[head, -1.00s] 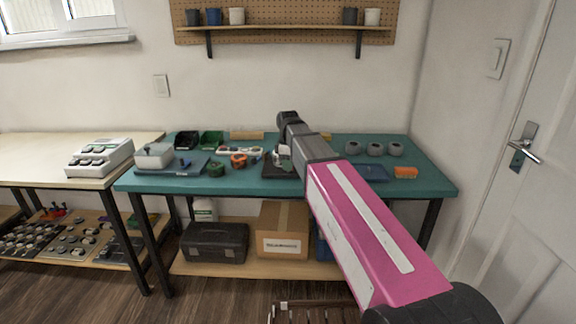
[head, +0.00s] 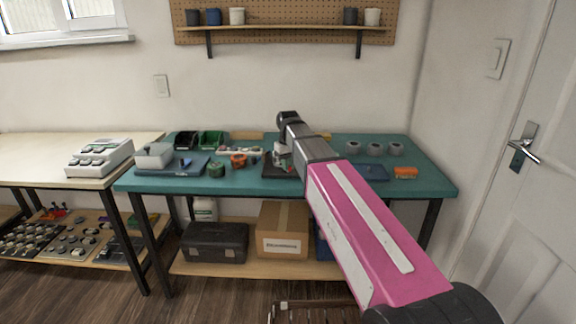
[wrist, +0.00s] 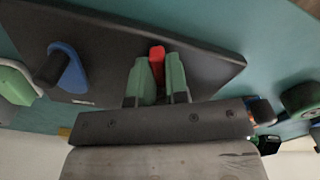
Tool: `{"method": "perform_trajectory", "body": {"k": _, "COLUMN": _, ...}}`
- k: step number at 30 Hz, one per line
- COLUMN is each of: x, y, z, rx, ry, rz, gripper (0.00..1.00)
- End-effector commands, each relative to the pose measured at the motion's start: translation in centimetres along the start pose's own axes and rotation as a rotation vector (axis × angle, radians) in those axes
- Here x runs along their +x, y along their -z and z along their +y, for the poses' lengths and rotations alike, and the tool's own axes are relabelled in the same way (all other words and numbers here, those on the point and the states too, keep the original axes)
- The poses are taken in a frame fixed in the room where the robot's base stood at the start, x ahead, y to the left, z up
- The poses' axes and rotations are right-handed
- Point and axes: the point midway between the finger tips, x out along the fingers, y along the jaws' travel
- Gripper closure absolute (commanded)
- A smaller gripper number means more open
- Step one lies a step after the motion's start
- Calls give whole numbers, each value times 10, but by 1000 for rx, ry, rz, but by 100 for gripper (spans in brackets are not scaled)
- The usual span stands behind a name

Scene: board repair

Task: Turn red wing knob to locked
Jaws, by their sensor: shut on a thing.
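The red wing knob (wrist: 156,62) stands on a dark board (wrist: 205,62) in the wrist view. Its narrow wing sits between the green finger pads of my gripper (wrist: 158,82), which is shut on it. The pads hide the lower part of the knob and any marks beside it, so I cannot read its position. A blue knob (wrist: 71,75) with a dark grip is on the same board, to the left.
The board lies on a teal workbench (head: 240,187). Orange tape (head: 238,161) and a green roll (head: 216,170) lie left of it.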

Motion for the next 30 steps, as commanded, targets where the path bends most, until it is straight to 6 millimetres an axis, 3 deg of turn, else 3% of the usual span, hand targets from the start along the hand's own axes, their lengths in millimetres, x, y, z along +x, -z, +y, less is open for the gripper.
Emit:
{"method": "perform_trajectory", "body": {"k": 15, "x": 0, "y": 0, "z": 0, "rx": 395, "ry": 0, "rz": 0, "gripper": 100}}
{"method": "perform_trajectory", "body": {"k": 30, "x": 0, "y": 0, "z": 0, "rx": 507, "ry": 0, "rz": 0, "gripper": 100}}
